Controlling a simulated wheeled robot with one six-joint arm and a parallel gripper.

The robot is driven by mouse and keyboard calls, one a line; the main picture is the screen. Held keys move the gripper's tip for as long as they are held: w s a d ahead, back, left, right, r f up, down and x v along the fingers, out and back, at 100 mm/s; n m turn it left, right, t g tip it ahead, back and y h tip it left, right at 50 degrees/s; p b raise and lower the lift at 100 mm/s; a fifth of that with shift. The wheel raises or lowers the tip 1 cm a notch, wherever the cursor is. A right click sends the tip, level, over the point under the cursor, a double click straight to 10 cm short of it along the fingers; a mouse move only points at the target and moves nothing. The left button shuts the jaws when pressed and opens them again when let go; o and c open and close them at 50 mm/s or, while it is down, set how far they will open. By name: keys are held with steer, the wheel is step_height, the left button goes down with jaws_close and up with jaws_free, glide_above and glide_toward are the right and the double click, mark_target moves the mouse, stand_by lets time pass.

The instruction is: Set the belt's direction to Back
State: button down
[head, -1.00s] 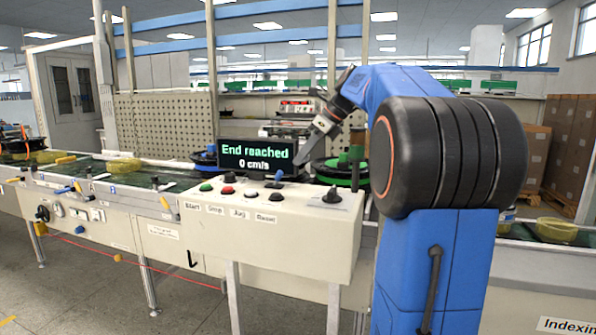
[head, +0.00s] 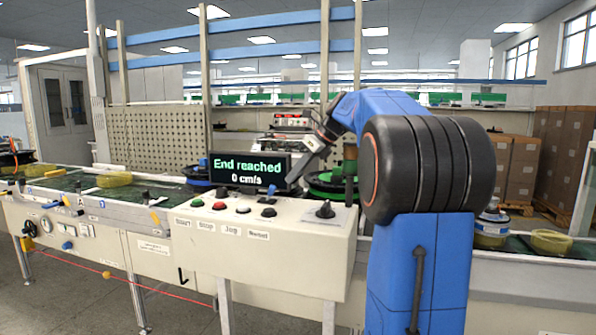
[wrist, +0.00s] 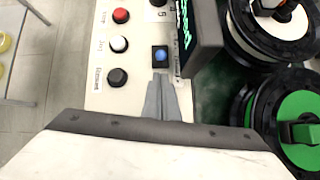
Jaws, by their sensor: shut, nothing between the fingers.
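The control box (head: 265,250) has a small blue-tipped lever (head: 271,190) on its top, behind the row of buttons. In the wrist view the blue tip (wrist: 161,56) sits in a dark square mount, seen from above. I cannot read its direction marking or tell which way it leans. My gripper (head: 291,182) is shut and empty, pointing down just right of the lever. In the wrist view my shut fingertips (wrist: 159,77) lie just below the lever's mount; I cannot tell whether they touch it. The display (head: 249,172) reads "End reached" and "0 cm/s".
Green (head: 197,201), red (head: 220,205), white (head: 243,210) and black (head: 268,212) buttons line the box's front, labelled Start, Stop, Jog and Reset. A black rotary knob (head: 325,210) stands at right. The conveyor (head: 60,185) and a green reel (head: 330,186) lie behind.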

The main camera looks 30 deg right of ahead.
mark_target(273, 187)
steer(key=shift+x, duration=2.85)
steer(key=shift+w+a, duration=0.1)
steer(key=shift+r+g+h, duration=0.15)
steer(key=shift+g+h, duration=0.25)
steer(key=shift+g, duration=0.1)
steer(key=shift+w+a+r+g+h, duration=0.25)
steer(key=shift+g+h, duration=0.25)
steer(key=shift+g, duration=0.3)
steer(key=shift+w+a+r, duration=0.2)
steer(key=shift+w+r, duration=0.05)
steer(key=shift+w, duration=0.05)
steer(key=shift+w+a+r+g+h, duration=0.3)
steer(key=shift+w+a+g+h, duration=0.1)
steer(key=shift+w+g+h, duration=0.15)
steer(key=shift+w+a+r, duration=0.2)
steer(key=shift+w, duration=0.05)
steer(key=shift+r, duration=0.15)
